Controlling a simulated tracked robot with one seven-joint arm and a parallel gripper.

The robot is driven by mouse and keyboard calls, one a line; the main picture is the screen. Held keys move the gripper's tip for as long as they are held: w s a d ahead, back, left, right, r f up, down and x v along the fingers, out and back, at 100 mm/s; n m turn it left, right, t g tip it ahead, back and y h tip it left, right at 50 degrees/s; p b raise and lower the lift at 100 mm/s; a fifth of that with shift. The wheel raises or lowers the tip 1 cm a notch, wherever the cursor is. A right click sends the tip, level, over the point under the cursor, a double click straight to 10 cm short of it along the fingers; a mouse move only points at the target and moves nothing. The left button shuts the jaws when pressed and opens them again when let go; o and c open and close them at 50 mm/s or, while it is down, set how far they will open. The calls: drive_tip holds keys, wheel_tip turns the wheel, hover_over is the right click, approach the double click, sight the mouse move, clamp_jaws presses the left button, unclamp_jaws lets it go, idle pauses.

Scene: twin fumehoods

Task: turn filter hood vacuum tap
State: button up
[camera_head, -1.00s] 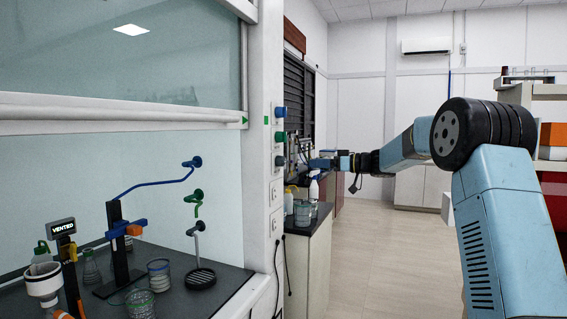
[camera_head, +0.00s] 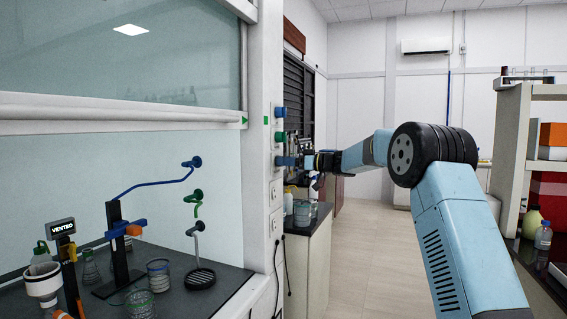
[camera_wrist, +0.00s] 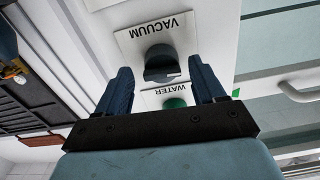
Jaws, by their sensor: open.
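The vacuum tap (camera_wrist: 160,66) is a dark grey knob on a white plate, under a label reading VACUUM that appears upside down in the wrist view. My gripper (camera_wrist: 161,64) is open, with one blue finger on each side of the tap. I cannot tell whether either finger touches it. In the head view my gripper (camera_head: 288,161) is at the white hood post, at the lowest of its column of knobs, and largely covers that knob. The filter funnel (camera_head: 43,281) stands in the hood at left, beside a display (camera_head: 62,227) reading VENTED.
The green water tap (camera_wrist: 175,103) is close beside the vacuum tap, between my fingers' bases. A blue knob (camera_head: 280,112) and a green knob (camera_head: 280,138) sit higher on the post. A bench (camera_head: 307,260) stands beyond it. Shelving (camera_head: 512,150) is at right.

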drive_tip(key=shift+x, duration=0.8)
drive_tip(key=shift+d+r, duration=0.1)
drive_tip(key=c, duration=1.1)
